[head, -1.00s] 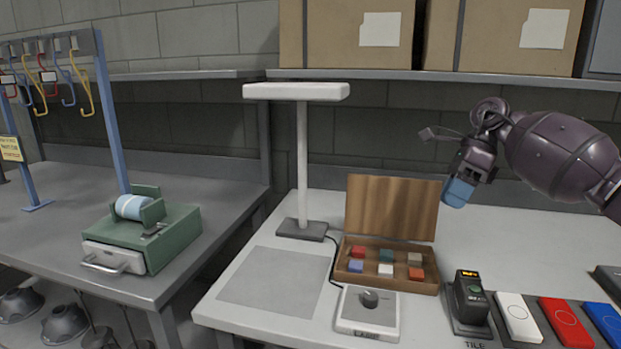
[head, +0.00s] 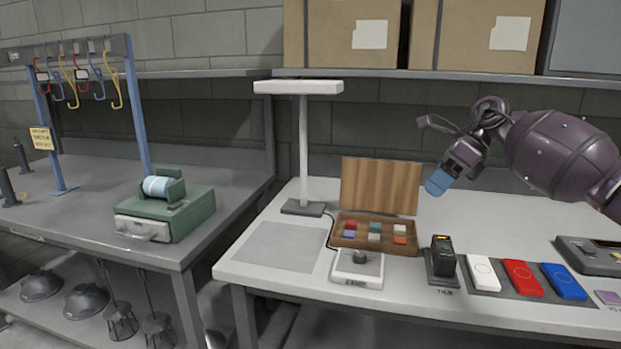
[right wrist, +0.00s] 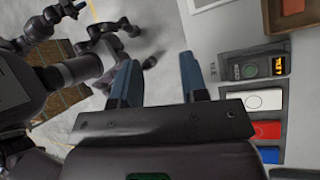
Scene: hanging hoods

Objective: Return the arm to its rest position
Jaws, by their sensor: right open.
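My right arm reaches in from the right of the head view. Its gripper (head: 437,182), with blue fingers, hangs tilted down above the white bench (head: 480,222), right of the open wooden lid. In the right wrist view the same gripper (right wrist: 158,60) shows its two blue fingers well apart, with nothing between them. Floor and dark parts of my own body show beyond them. My left gripper cannot be made out in either view.
On the white bench stand a lamp (head: 303,140), a wooden sample box (head: 376,243), a dial box (head: 356,270), a black device (head: 441,262) and white, red (head: 522,277) and blue pads. A grey bench (head: 80,220) at left carries a green machine (head: 190,217) and a hook rack.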

